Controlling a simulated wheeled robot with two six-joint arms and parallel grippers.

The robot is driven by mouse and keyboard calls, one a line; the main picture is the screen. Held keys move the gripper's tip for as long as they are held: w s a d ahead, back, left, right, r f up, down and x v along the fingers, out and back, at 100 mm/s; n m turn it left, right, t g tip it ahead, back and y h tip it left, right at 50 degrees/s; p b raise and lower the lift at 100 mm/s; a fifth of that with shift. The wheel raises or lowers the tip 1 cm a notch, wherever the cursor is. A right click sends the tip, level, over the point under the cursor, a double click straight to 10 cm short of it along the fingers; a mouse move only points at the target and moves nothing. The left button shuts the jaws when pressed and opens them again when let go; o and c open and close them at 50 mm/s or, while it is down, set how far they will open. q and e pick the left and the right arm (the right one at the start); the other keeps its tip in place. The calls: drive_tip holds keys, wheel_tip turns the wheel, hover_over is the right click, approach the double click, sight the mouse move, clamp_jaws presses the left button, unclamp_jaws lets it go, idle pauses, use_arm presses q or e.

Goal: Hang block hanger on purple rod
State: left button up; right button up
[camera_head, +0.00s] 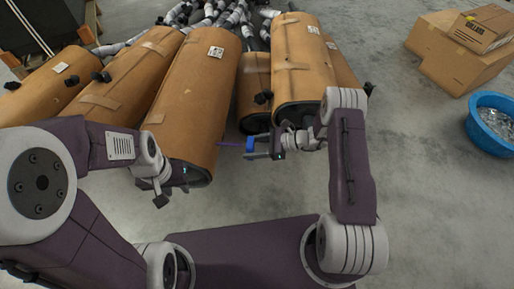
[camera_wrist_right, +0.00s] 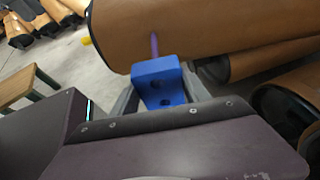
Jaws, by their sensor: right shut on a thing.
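The blue block hanger (camera_head: 250,143) is held in my right gripper (camera_head: 257,147), in front of the large brown muffler in the middle. I cannot tell whether rod and block touch. My left gripper (camera_head: 163,192) is empty, near the muffler's lower end; its opening is unclear.
Several brown wrapped mufflers (camera_head: 197,90) fill the back and left. Cardboard boxes (camera_head: 455,55) and a blue tub (camera_head: 490,122) stand at the right. Grey floor lies clear between the mufflers and the tub. A wooden bench (camera_wrist_right: 25,88) shows at left in the wrist view.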

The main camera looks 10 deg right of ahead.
sight(237, 145)
drive_tip(key=shift+w+a+f+b, duration=0.1)
drive_tip(key=shift+w+a+b, duration=0.15)
drive_tip(key=shift+a, duration=0.75)
drive_tip(key=shift+w+a+b, duration=0.2)
drive_tip(key=shift+a, duration=0.85)
drive_tip(key=shift+w+a+f+b, duration=0.1)
drive_tip(key=shift+w+a+b, duration=0.15)
drive_tip(key=shift+a, duration=0.75)
drive_tip(key=shift+w+a, duration=0.1)
drive_tip(key=shift+a, duration=0.3)
drive_tip(key=shift+a+r, duration=0.15)
drive_tip(key=o, duration=1.5)
